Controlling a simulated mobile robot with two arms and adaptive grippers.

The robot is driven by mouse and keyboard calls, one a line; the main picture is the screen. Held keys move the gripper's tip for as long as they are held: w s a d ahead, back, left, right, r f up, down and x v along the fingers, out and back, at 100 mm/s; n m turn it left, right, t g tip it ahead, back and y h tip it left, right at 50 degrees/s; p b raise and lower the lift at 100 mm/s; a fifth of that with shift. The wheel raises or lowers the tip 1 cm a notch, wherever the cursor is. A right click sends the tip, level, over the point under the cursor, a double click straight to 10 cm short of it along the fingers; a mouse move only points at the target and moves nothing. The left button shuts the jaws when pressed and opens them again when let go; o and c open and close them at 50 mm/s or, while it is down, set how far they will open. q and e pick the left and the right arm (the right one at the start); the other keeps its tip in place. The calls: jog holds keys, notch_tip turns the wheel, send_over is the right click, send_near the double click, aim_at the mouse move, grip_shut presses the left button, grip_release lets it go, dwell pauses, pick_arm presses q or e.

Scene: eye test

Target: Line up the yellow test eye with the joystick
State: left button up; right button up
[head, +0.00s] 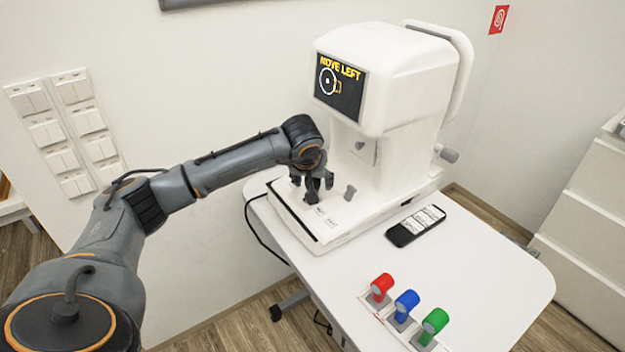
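The white eye-test machine (385,85) stands on the table. Its screen (339,88) reads "MOVE LEFT" in yellow above a white ring, with a small orange-yellow outline at the ring's right. My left gripper (312,190) points down over the machine's base, in front of its column. A dark upright part shows between and below its fingers; I cannot tell whether this is the joystick or part of the gripper, nor whether the fingers are closed on it. A small grey knob (350,193) stands just right of the gripper. I see no yellow test eye. My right gripper is out of view.
Red (381,287), blue (405,305) and green (433,325) test eyes stand on a holder at the front of the white table (490,270). A black phone-like device (415,225) lies right of the base. White drawers (590,225) stand at the right.

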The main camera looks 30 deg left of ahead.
pick_arm(q)
jog(key=c, duration=1)
jog(key=shift+a, duration=0.65)
jog(key=shift+s+a, duration=0.15)
jog(key=shift+a, duration=0.45)
